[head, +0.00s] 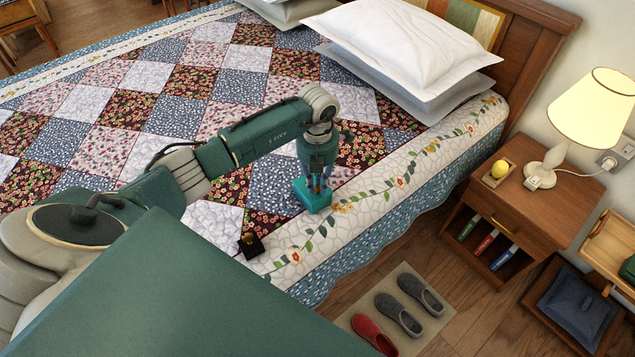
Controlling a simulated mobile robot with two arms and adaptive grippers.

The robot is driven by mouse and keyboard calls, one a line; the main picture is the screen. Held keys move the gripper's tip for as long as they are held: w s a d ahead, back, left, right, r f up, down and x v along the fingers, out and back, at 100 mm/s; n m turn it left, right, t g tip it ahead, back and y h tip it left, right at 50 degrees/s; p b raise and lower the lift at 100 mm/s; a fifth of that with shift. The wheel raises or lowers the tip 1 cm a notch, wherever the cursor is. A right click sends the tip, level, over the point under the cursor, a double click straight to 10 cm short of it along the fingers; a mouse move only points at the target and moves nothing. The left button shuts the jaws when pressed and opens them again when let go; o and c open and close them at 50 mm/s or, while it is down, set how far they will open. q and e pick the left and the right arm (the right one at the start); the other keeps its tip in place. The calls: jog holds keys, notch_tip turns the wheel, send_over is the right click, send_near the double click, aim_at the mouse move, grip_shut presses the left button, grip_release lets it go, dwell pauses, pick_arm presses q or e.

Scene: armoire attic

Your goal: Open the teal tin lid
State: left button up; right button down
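The teal tin (313,197) sits on the quilt near the bed's right edge in the head view. My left gripper (316,184) points down right over it, with its fingertips at the top of the tin. The gripper and wrist cover much of the tin's top, so the lid's state and whether the fingers grip it are too small and hidden to tell.
White pillows (400,45) lie at the bed's head. A nightstand (545,205) with a lamp (595,110) stands at the right. Slippers (398,313) lie on a floor mat.

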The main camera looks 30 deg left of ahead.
aim_at(317, 187)
pick_arm(q)
grip_shut()
jog(key=shift+a, duration=0.1)
jog(key=shift+w+a+r+b, duration=0.1)
jog(key=shift+a+b, duration=0.05)
jog(key=shift+b, duration=0.2)
jog(key=h+b, duration=0.1)
jog(key=b, duration=0.1)
jog(key=a+r+g+h+b, duration=0.1)
jog(key=h+b, duration=0.1)
jog(key=w+a+r+g+h+b, duration=0.1)
jog(key=b, duration=0.2)
jog(key=shift+a+h, duration=0.1)
jog(key=shift+h, duration=0.3)
jog(key=shift+a+r+b, duration=0.1)
jog(key=shift+r+b, duration=0.2)
jog(key=shift+r, duration=0.05)
jog(key=shift+r+h, duration=0.1)
jog(key=shift+h, duration=0.2)
